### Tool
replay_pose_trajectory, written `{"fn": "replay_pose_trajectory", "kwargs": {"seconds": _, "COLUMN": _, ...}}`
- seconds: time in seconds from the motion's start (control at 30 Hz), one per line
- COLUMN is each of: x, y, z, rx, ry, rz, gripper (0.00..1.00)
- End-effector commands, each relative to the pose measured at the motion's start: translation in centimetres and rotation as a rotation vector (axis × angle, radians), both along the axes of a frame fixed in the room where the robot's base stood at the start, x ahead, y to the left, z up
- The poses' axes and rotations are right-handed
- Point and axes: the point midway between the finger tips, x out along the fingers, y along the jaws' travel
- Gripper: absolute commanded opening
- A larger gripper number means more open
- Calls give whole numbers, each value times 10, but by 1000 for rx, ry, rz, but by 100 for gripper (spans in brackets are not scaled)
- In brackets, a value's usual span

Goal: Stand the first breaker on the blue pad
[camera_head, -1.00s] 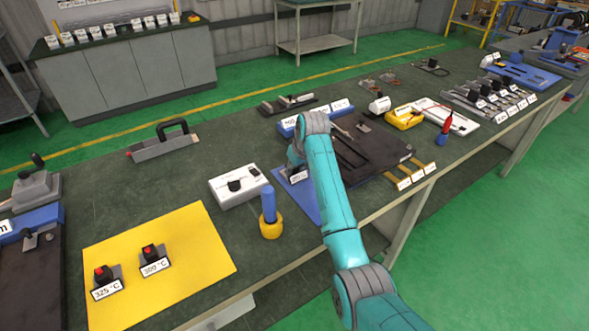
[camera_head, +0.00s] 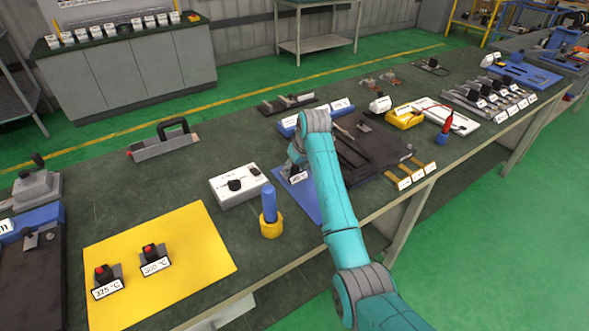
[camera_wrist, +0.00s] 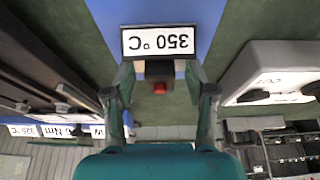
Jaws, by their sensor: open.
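A small dark breaker with a red button and a white 350 °C label (camera_wrist: 160,42) is at the blue pad (camera_wrist: 205,12) in the wrist view. In the head view its label (camera_head: 298,176) shows over the blue pad (camera_head: 307,203), partly hidden by my arm. My gripper (camera_wrist: 159,76) is open, with one finger on each side of the breaker. I cannot tell whether the fingers touch it. Two similar breakers with red buttons, one (camera_head: 104,276) and another (camera_head: 151,254), stand upright on the yellow pad (camera_head: 195,285).
A white box with black knobs (camera_head: 240,186) and a blue-handled tool in a yellow base (camera_head: 270,215) stand left of the blue pad. A dark plate fixture (camera_head: 385,160) lies close on its right. The bench behind the white box is fairly clear.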

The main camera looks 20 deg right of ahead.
Motion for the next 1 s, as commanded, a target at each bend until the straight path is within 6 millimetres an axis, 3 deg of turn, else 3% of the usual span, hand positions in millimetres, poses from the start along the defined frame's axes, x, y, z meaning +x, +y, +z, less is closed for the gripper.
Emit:
{"fn": "replay_pose_trajectory", "kwargs": {"seconds": 0.5, "x": -34, "y": -11, "z": 87, "rx": 0, "ry": -3, "rz": 0, "gripper": 56}}
{"fn": "replay_pose_trajectory", "kwargs": {"seconds": 0.7, "x": -40, "y": -13, "z": 101, "rx": -1, "ry": -1, "rz": 0, "gripper": 56}}
{"fn": "replay_pose_trajectory", "kwargs": {"seconds": 1.0, "x": -41, "y": -13, "z": 102, "rx": 0, "ry": 0, "rz": 0, "gripper": 56}}
